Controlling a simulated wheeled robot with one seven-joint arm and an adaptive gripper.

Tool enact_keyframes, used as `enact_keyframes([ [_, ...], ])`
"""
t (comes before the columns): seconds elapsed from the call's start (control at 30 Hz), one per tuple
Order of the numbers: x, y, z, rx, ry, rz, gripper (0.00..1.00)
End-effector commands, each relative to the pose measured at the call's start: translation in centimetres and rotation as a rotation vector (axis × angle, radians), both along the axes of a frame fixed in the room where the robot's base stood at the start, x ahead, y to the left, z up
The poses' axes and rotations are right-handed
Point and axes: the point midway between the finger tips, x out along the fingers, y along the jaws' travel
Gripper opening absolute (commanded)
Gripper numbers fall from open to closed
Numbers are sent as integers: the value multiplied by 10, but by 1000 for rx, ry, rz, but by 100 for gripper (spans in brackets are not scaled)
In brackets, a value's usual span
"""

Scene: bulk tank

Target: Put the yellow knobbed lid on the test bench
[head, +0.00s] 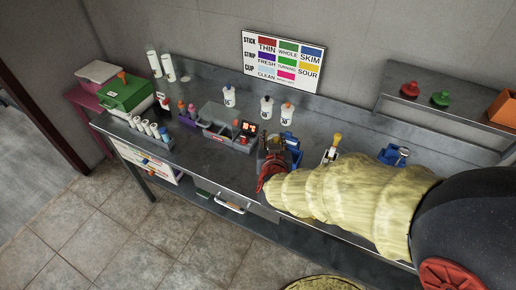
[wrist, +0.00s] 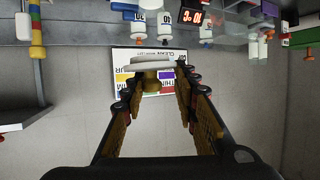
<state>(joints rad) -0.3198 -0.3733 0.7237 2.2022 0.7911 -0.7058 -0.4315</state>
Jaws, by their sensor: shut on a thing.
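In the wrist view, my gripper (wrist: 154,84) is shut on the yellow knobbed lid (wrist: 150,65). The lid shows as a pale disc seen edge-on, with its yellow knob between the fingers. In the head view, my gripper (head: 270,168) is over the front part of the steel bench (head: 205,166), at the end of my yellow-sleeved arm. I cannot make out the lid in the head view, nor whether it touches the bench.
A grey rack with a lit display (head: 248,129) stands left of my gripper. White bottles (head: 267,107) stand behind. A yellow-topped item (head: 333,148) and a blue device (head: 393,154) are to the right. A red lid (head: 409,90) and a green lid (head: 440,99) sit on the shelf.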

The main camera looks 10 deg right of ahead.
Motion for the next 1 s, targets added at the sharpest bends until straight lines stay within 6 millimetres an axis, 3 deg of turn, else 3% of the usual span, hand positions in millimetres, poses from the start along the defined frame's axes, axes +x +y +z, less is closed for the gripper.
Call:
enact_keyframes([
  [0.1, -11, 30, -33, 2, 3, 77, 12],
  [0.3, -30, 86, -78, 12, -1, 244, 12],
  [0.43, -41, 112, -95, 18, -2, 324, 12],
  [0.53, -42, 125, -94, 28, -6, 359, 12],
  [0.67, -27, 130, -99, 34, -7, 346, 12],
  [1.0, 44, 152, -134, 34, -7, 345, 12],
])
